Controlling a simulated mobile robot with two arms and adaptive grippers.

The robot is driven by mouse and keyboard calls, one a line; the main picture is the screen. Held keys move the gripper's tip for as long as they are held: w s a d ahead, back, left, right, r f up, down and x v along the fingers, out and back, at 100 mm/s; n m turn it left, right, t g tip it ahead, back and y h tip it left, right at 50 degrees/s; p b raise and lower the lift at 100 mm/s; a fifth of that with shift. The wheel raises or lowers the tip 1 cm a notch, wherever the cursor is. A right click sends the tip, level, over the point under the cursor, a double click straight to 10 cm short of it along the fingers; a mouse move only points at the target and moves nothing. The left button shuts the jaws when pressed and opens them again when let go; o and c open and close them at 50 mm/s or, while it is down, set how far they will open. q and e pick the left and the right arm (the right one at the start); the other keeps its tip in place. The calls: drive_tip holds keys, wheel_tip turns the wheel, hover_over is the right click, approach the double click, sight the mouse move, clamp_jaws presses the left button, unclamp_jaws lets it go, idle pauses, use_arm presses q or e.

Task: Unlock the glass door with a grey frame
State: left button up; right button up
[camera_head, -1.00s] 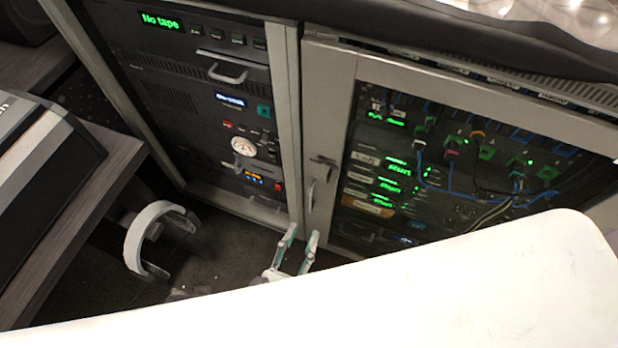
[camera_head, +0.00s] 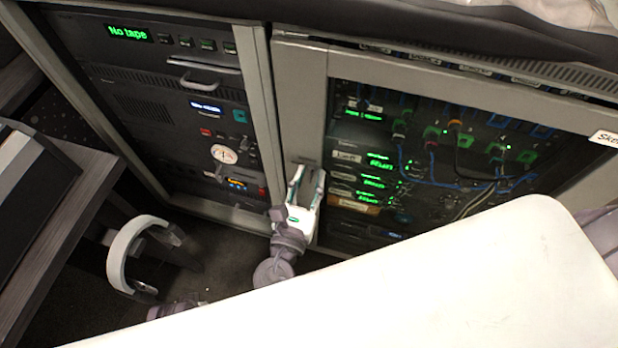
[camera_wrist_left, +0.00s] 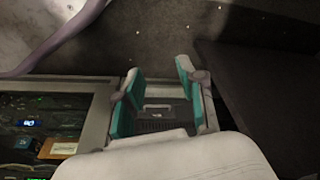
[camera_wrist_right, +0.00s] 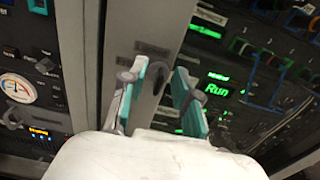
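The glass door (camera_head: 441,180) with its grey frame (camera_head: 300,82) covers the right rack and appears closed. My right gripper (camera_head: 307,184) is at the frame's left upright, its fingers apart. The gripper hides the lock area in the head view.
A rack of devices with a "No tape" display (camera_head: 128,33) and a pull handle (camera_head: 199,83) stands on the left. A desk (camera_head: 75,205) is at far left. Dark floor lies between desk and racks.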

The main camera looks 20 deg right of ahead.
clamp_jaws()
